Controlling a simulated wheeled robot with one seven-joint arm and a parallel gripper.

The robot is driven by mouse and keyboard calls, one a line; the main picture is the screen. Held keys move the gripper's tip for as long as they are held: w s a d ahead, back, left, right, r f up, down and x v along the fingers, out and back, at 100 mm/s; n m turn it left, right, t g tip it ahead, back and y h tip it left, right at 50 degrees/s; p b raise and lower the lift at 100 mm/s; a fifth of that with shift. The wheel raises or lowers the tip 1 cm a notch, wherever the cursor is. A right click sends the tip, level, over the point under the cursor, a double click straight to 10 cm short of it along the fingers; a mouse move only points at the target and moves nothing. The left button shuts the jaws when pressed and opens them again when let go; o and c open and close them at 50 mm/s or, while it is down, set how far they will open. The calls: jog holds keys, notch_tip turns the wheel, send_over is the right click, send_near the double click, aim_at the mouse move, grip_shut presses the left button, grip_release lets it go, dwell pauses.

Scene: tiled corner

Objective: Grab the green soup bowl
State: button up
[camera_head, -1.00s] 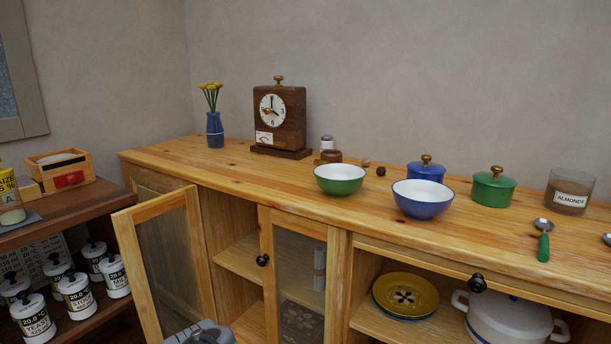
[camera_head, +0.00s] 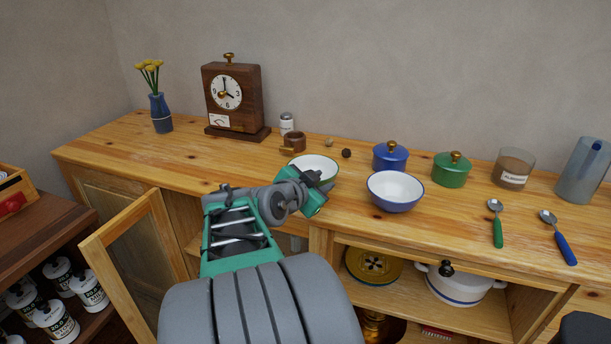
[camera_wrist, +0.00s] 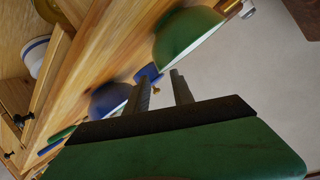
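The green soup bowl (camera_head: 318,163) stands upright on the wooden cabinet top, left of a blue bowl (camera_head: 394,190). In the head view its white inside and rim show, and my gripper (camera_head: 318,190) hides much of its front. In the wrist view the green bowl (camera_wrist: 186,36) appears tilted at the top, just beyond the fingertips. My gripper (camera_wrist: 160,76) is open, with a gap between its two fingers and nothing held there. I cannot tell from these views whether a finger touches the bowl.
A brown cup (camera_head: 295,141), a white-topped shaker (camera_head: 286,123) and a clock (camera_head: 232,95) stand behind and left. A blue pot (camera_head: 391,157) and a green pot (camera_head: 452,170) stand right. A cabinet door (camera_head: 140,255) hangs open at left.

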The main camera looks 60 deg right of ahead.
aim_at(331, 178)
jog(key=x, duration=0.6)
jog(key=shift+w+d+f, duration=0.1)
jog(key=shift+d+f, duration=0.05)
jog(key=shift+d, duration=0.2)
jog(key=shift+c, duration=0.2)
grip_shut()
jog(key=shift+a, duration=0.1)
dwell(0.6)
